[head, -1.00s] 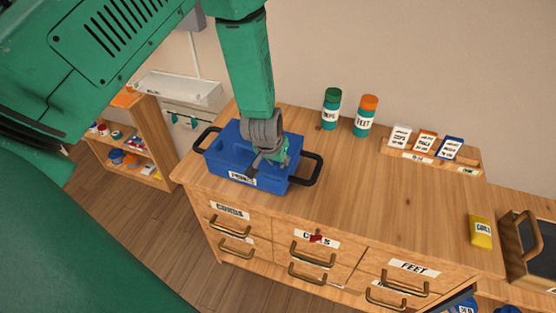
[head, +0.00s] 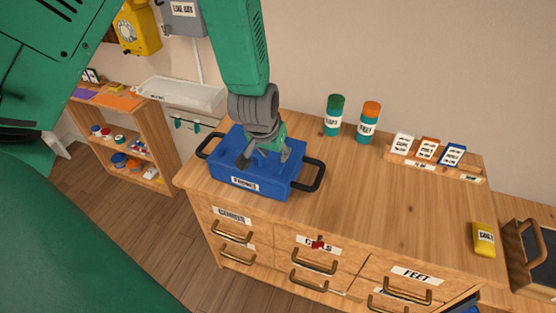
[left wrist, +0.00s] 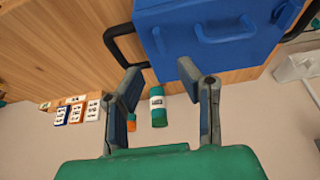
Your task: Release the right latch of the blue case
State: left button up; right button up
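The blue case (head: 262,178) stands at the left end of the wooden counter, with a white label on its front and a black handle at each side. My left gripper (head: 266,159) is over the right half of the case, fingers apart and empty. In the left wrist view the blue case (left wrist: 205,50) fills the top, and the open left gripper (left wrist: 159,70) has its fingertips by the case's edge. A raised blue tab (left wrist: 158,40), perhaps the right latch, shows near the left finger; I cannot tell its state. Contact is unclear. My right gripper is not in view.
Two bottles, green-capped (head: 334,116) and orange-capped (head: 368,122), stand behind the case to the right. A small rack of cards (head: 428,150) is at the back. A yellow packet (head: 483,239) lies at the right. The middle of the counter is clear.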

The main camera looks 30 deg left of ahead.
pick_arm(q)
jog(key=shift+v, duration=1.15)
jog(key=s+d+f+m+g+b, duration=0.1)
jog(key=s+f+g+b, duration=0.1)
jog(key=s+f+b, duration=0.5)
jog(key=s+d+f+m+g+h+b, duration=0.1)
jog(key=s+f+b, duration=0.6)
jog(key=s+f, duration=1.1)
notch_tip(320, 180, down, 7)
jog(key=shift+s+d+r+m+g, duration=0.2)
jog(key=shift+s+d+m+g, duration=0.1)
jog(key=shift+d+m+g, duration=0.1)
jog(key=shift+w, duration=0.15)
jog(key=shift+a, duration=0.1)
